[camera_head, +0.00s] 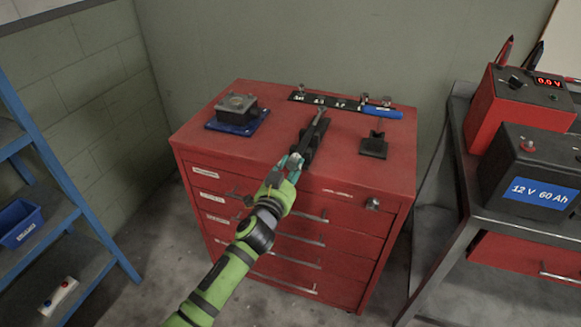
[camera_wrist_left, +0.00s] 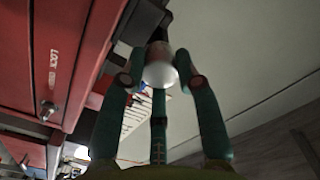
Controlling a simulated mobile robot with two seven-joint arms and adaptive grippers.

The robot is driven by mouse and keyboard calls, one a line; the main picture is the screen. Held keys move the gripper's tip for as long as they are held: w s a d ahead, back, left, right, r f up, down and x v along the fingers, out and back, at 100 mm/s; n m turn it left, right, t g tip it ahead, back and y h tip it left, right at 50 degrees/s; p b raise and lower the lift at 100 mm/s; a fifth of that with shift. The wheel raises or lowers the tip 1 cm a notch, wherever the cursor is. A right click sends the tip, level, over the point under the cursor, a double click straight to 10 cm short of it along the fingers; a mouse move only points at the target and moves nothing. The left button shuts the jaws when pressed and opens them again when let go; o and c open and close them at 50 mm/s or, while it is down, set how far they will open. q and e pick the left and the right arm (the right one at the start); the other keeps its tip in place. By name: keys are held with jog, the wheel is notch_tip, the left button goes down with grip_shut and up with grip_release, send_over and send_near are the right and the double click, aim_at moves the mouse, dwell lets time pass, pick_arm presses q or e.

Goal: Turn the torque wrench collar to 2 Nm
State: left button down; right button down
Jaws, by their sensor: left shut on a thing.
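The torque wrench (camera_head: 316,132) lies in a black holder on top of the red tool cabinet, its rear end towards the front edge. My left gripper (camera_head: 289,166) reaches up from below to that rear end, at the cabinet's front edge. In the left wrist view, the green fingers of my left gripper (camera_wrist_left: 160,75) close around the pale, rounded collar (camera_wrist_left: 161,70). The fingers cover the sides of the collar. Its scale cannot be read in either view. My right gripper is not in view.
On the red cabinet (camera_head: 205,145) stand a black block on a blue base (camera_head: 237,113), a labelled black strip (camera_head: 335,101), a blue-handled tool (camera_head: 382,112) and a small black stand (camera_head: 373,146). A bench with a 12 V battery (camera_head: 530,165) is right; a blue shelf (camera_head: 75,205) is left.

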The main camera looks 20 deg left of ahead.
pick_arm(q)
jog(key=m, duration=0.4)
jog(key=shift+m, duration=0.3)
jog(key=m, duration=0.4)
jog(key=shift+d+p, duration=0.1)
jog(key=shift+p, duration=0.2)
jog(key=shift+m, duration=0.4)
jog(key=c, duration=0.9)
grip_release()
jog(key=shift+s+f, duration=0.1)
jog(key=s, duration=1.2)
jog(key=shift+a, duration=0.2)
